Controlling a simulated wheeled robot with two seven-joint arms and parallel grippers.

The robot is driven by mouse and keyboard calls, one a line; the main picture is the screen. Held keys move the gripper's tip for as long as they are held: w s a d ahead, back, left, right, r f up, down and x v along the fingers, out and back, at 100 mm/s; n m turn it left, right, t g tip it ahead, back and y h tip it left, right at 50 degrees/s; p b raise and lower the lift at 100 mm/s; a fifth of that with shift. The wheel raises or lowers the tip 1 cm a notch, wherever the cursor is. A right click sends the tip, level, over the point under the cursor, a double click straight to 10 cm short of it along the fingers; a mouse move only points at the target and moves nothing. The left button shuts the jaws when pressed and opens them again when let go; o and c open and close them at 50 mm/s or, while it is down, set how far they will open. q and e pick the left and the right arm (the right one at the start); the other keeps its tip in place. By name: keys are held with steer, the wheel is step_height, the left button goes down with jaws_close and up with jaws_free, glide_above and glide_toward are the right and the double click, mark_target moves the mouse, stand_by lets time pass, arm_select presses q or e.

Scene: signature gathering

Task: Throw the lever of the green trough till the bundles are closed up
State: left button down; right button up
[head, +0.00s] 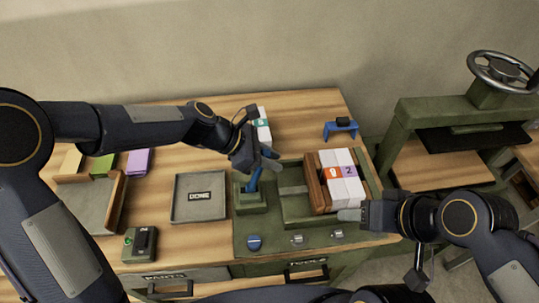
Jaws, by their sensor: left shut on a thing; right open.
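The green trough (296,213) stands at the front middle of the table. In it, two white bundles, one with an orange label (333,173) and one with a purple label (349,171), stand side by side at the right end, with a brown wooden block (316,185) at their left. The blue lever (253,182) rises from a green base at the trough's left end. My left gripper (262,164) is shut on the lever's upper part, which it partly hides. My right gripper (352,214) is open at the trough's front right, close to the bundles; contact there is unclear.
A white bundle with a green label (262,128) lies behind my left gripper. A grey tray marked DONE (184,208) is left of the lever. A blue stand (341,128) is at the back right. A green press (395,130) with a handwheel stands at the right.

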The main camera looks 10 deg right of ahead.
arm_select(q)
steer(key=c, duration=1.2)
jaws_free()
steer(key=shift+d, duration=0.1)
steer(key=b+v, duration=0.1)
steer(key=v, duration=0.7)
steer(key=shift+f, duration=0.1)
